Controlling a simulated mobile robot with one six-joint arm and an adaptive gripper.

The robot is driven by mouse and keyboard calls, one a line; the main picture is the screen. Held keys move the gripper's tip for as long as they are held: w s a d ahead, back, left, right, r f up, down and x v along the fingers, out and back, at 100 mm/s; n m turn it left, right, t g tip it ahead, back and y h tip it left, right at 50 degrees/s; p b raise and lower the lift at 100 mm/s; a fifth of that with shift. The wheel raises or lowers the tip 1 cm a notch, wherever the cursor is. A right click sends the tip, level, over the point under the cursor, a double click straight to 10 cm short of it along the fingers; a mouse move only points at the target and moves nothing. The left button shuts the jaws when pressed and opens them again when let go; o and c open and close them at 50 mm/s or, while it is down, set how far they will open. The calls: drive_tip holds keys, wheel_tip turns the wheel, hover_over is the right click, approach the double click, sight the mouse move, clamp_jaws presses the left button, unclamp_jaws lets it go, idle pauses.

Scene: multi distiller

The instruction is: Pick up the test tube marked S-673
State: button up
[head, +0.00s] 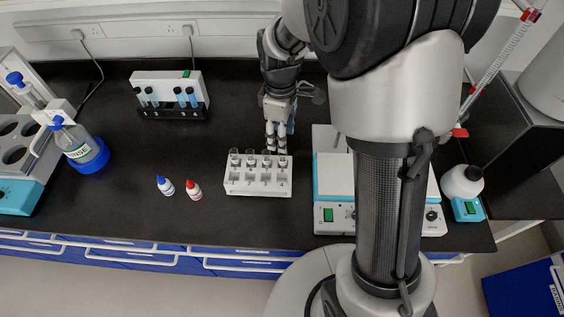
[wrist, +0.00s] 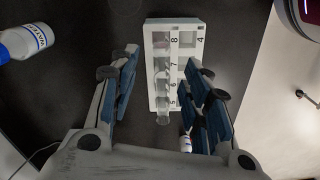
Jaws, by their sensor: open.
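A white rack (head: 258,188) stands on the black bench and holds several clear glass test tubes (head: 267,159) in its back row. The rack (wrist: 190,24) also shows in the wrist view, with numbers printed beside its holes and clear tubes (wrist: 162,92) in one row. No S-673 marking is readable on any tube. My gripper (head: 277,150) is at the back of the rack, close to the tubes. In the wrist view, my gripper (wrist: 164,80) is open, and its fingers frame the tube row with nothing clearly held. Contact with a tube cannot be told.
Blue-capped (head: 165,186) and red-capped (head: 194,190) small bottles stand left of the rack. A hotplate device (head: 333,175) stands close right.

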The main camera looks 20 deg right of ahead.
sight(283, 155)
wheel_tip(283, 155, down, 4)
drive_tip(key=shift+f+b, duration=0.1)
drive_tip(key=shift+b, duration=0.4)
drive_tip(key=f+b, duration=0.1)
drive_tip(key=f, duration=0.1)
drive_tip(key=f+b, duration=0.1)
drive_tip(key=f, duration=0.2)
drive_tip(key=shift+s+d+f, duration=0.15)
drive_tip(key=shift+d, duration=0.05)
drive_tip(key=shift+c, duration=0.6)
clamp_jaws()
